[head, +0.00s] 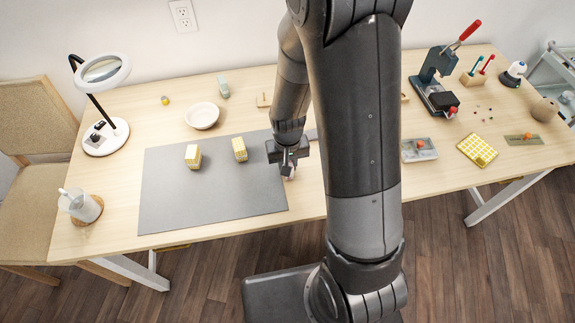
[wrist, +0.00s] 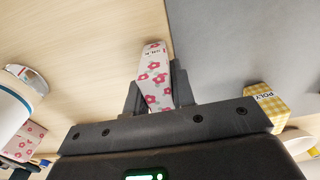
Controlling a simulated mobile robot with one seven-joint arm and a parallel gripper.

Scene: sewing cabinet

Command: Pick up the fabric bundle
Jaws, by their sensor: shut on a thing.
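My gripper (head: 288,166) is over the right edge of the grey mat, pointing down. In the wrist view its fingers (wrist: 155,92) are shut on a white fabric bundle with pink flowers (wrist: 153,68), one finger on each side. A small pale part of this bundle (head: 290,176) shows below the fingers in the head view. I cannot tell whether it is clear of the surface. Two yellow checked bundles, one left (head: 193,157) and one nearer the gripper (head: 239,150), stand on the mat. A yellow one labelled POLY (wrist: 266,104) shows in the wrist view.
The grey mat (head: 210,196) is mostly bare at its front. A white bowl (head: 202,115), a ring lamp (head: 104,138) and a mug (head: 80,206) stand around it. A press (head: 434,88) and trays are at right. My arm hides the middle of the table.

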